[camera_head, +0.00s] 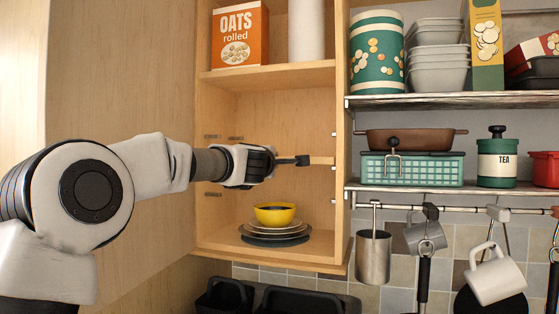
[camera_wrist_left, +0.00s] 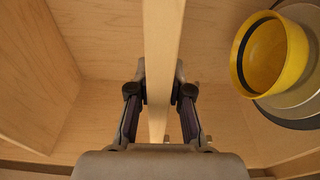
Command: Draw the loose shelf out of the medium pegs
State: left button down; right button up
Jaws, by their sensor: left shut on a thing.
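The loose shelf (camera_head: 322,160) is a pale wooden board seen nearly edge-on inside the open cupboard, between the upper fixed shelf and the cupboard floor. In the left wrist view the shelf (camera_wrist_left: 163,40) runs up the middle of the picture, between the fingers. My left gripper (camera_head: 302,160) is shut on the shelf's front edge; its two fingertips (camera_wrist_left: 160,92) press on either face. Small dark pegs (camera_head: 212,136) show on the cupboard's left wall and pale pegs (camera_head: 334,160) on the right wall. I cannot tell whether the shelf rests on them. My right gripper is not in view.
A yellow bowl (camera_head: 275,214) on stacked plates (camera_head: 275,239) stands on the cupboard floor below the shelf. An oats box (camera_head: 240,36) and a white roll (camera_head: 307,30) stand on the shelf above. Mugs and utensils hang from a rail (camera_head: 460,208) at right.

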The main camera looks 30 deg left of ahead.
pick_arm(q)
jog(key=shift+r, duration=0.15)
jog(key=shift+a, duration=0.1)
jog(key=c, duration=1.5)
grip_release()
jog(key=shift+f, duration=0.25)
jog(key=o, duration=0.5)
jog(key=shift+w, duration=0.1)
